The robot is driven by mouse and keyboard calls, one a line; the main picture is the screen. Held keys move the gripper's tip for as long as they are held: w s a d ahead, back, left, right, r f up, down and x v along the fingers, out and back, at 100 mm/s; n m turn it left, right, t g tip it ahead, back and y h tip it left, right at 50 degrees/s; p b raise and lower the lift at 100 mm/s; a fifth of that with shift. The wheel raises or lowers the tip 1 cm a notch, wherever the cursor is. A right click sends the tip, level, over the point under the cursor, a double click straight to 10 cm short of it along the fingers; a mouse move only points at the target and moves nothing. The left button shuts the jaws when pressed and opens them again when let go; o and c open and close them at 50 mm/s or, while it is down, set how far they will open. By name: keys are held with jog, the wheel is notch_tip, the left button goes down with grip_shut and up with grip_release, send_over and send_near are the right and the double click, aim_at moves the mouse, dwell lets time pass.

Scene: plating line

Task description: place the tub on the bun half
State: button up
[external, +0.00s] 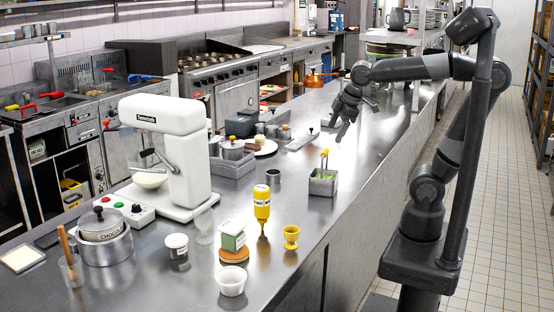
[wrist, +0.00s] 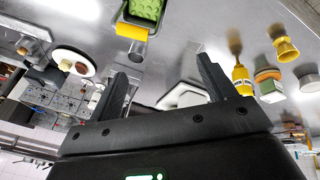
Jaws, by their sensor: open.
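The tub (external: 233,236), a small box with a white top and green side, stands on the orange-brown bun half (external: 234,255) near the counter's front edge. In the wrist view the tub (wrist: 271,92) and bun half (wrist: 266,75) show at the right, touching, with the tub appearing upright and stacked on the bun. My gripper (external: 338,129) is open and empty, above the counter farther back and well apart from the tub. Its two fingers (wrist: 162,82) show spread in the wrist view with nothing between them.
A yellow squeeze bottle (external: 262,203), a yellow egg cup (external: 291,237), a white bowl (external: 232,281) and a lidded white cup (external: 177,246) stand around the tub. A metal bin with green contents (external: 323,184) lies between them and my gripper. A white mixer (external: 172,150) stands left.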

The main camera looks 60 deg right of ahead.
jog(key=s+d+f+m+t, duration=0.1)
jog(key=s+d+f+m, duration=0.4)
jog(key=s+d+m, duration=0.1)
jog(key=shift+s+d+m, duration=0.2)
jog(key=shift+s+m, duration=0.6)
jog(key=shift+s, duration=0.05)
